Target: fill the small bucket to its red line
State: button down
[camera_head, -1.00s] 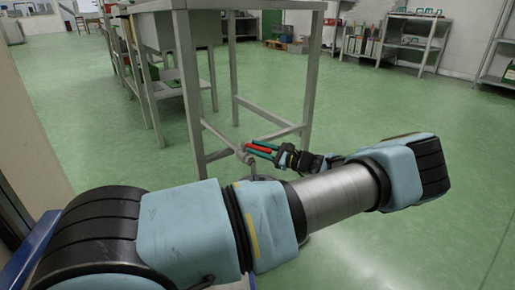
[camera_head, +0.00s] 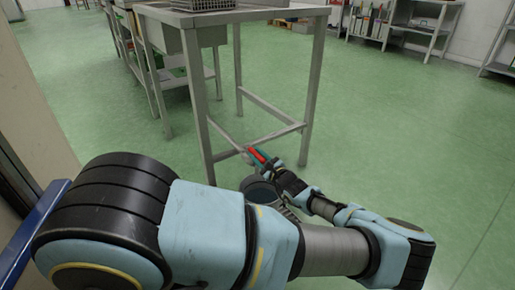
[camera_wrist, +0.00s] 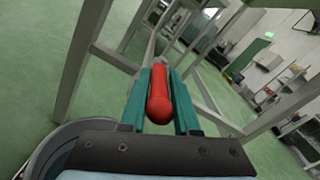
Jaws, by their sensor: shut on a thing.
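My gripper (camera_head: 259,156) is low beside the front leg of the metal table and is shut on a red handle (camera_wrist: 160,96). In the wrist view the handle lies between the two teal fingers. In the head view the red handle (camera_head: 256,154) shows at a small grey fitting that looks like a tap. A grey round vessel (camera_head: 257,187), apparently the small bucket, is below the gripper, partly hidden by my arm. Its curved rim seems to show in the wrist view (camera_wrist: 48,142). I cannot see its red line, its fill level or any flow.
The metal table (camera_head: 232,15) with a wire basket (camera_head: 203,4) on top stands over the tap. Its legs and low crossbars are close to my gripper. Shelves (camera_head: 420,22) stand at the back right. The green floor on the right is clear.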

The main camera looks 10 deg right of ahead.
jog(key=shift+s+a+f, duration=0.1)
jog(key=c, duration=0.8)
grip_release()
jog(key=shift+o, duration=0.2)
jog(key=p+v, duration=0.2)
jog(key=v, duration=0.8)
jog(key=shift+s, duration=0.35)
